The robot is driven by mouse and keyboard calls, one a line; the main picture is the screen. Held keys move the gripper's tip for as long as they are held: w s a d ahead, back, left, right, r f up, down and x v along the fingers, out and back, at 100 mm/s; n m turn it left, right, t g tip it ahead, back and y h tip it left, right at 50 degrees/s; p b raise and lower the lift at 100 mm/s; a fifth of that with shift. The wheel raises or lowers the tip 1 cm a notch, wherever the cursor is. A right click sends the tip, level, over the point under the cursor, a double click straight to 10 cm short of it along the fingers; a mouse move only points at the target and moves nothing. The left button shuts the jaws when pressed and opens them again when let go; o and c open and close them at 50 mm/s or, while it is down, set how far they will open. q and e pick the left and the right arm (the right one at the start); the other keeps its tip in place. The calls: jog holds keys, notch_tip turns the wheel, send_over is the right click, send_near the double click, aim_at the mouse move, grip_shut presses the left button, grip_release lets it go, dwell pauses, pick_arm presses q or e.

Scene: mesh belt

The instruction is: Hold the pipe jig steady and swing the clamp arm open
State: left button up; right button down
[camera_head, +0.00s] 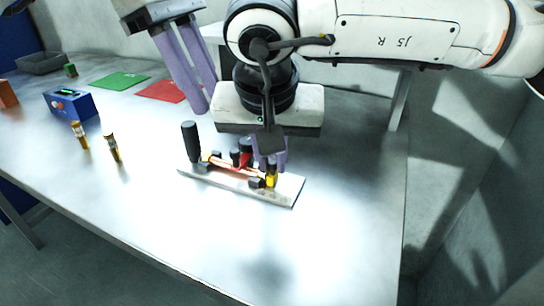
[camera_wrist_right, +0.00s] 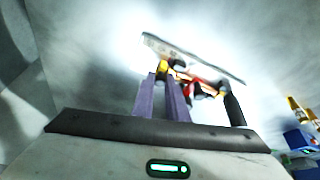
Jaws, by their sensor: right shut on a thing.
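The pipe jig is a flat grey plate (camera_head: 285,193) on the table. It carries an upright black handle (camera_head: 192,141) at its left end, a copper-coloured pipe (camera_head: 225,166) lying along it, a red clamp piece (camera_head: 244,160) and a yellow part (camera_head: 271,179) near its right end. My right gripper (camera_head: 269,163) reaches down onto the right part of the jig. In the right wrist view its purple fingers (camera_wrist_right: 164,78) close around the yellow part (camera_wrist_right: 162,67); the exact contact is partly hidden. My left gripper (camera_head: 207,98) hangs above and behind the black handle, fingers apart and empty.
Two small yellow-brown cylinders (camera_head: 113,148) stand left of the jig. A blue box (camera_head: 70,104), a green mat (camera_head: 120,81), a red mat (camera_head: 160,91) and a grey tray (camera_head: 44,62) lie farther back. The table's front and right are clear.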

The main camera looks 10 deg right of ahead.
jog(key=c, duration=1.7)
grip_release()
jog(key=shift+o, duration=0.2)
jog(key=shift+r, duration=0.1)
